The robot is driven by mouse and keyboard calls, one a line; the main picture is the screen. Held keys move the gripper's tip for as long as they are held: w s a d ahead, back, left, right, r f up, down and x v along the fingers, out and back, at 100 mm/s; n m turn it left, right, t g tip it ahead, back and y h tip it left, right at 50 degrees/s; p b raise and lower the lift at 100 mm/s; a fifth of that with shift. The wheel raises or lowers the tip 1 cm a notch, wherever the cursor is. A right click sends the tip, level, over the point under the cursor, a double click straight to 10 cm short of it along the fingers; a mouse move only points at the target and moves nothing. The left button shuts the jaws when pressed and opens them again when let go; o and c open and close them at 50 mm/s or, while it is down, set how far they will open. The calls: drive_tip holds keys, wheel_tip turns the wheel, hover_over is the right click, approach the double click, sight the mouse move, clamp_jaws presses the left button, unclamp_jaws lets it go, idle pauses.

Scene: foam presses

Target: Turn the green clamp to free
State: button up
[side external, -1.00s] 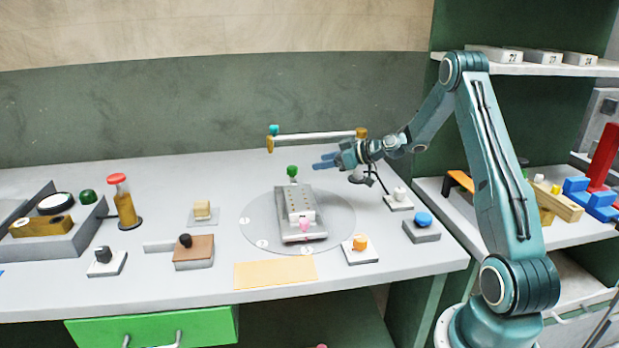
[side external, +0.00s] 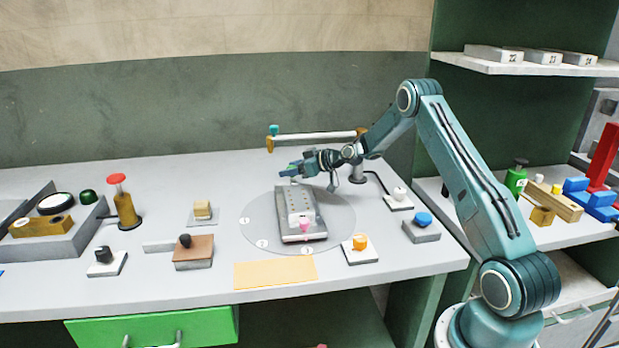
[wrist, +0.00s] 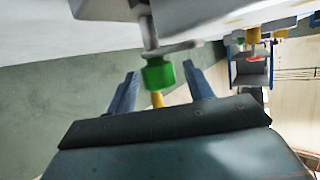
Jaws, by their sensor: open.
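The green clamp (wrist: 158,73) is a short green knob at the back end of the grey press (side external: 301,207). In the wrist view it shows between the two blue fingers of my gripper (wrist: 160,90). The fingers are apart, with a gap on each side of the knob. In the side view my gripper (side external: 291,170) is at the clamp and mostly hides it. A pink knob (side external: 304,225) sits at the front end of the press.
The press stands on a round grey turntable (side external: 338,212). A horizontal bar (side external: 315,136) on posts runs behind it. Orange (side external: 360,242), blue (side external: 424,219) and white (side external: 399,193) knobs stand to the right. An orange mat (side external: 275,273) lies in front.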

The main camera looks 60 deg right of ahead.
drive_tip(key=shift+w, duration=0.1)
drive_tip(key=c, duration=1)
drive_tip(key=shift+o, duration=0.2)
drive_tip(key=shift+m+h, duration=0.3)
drive_tip(key=shift+a+m+h, duration=0.1)
drive_tip(key=shift+m+h, duration=0.4)
drive_tip(key=shift+h, duration=0.1)
drive_tip(key=shift+m+h, duration=1.3)
drive_tip(key=shift+h, duration=0.3)
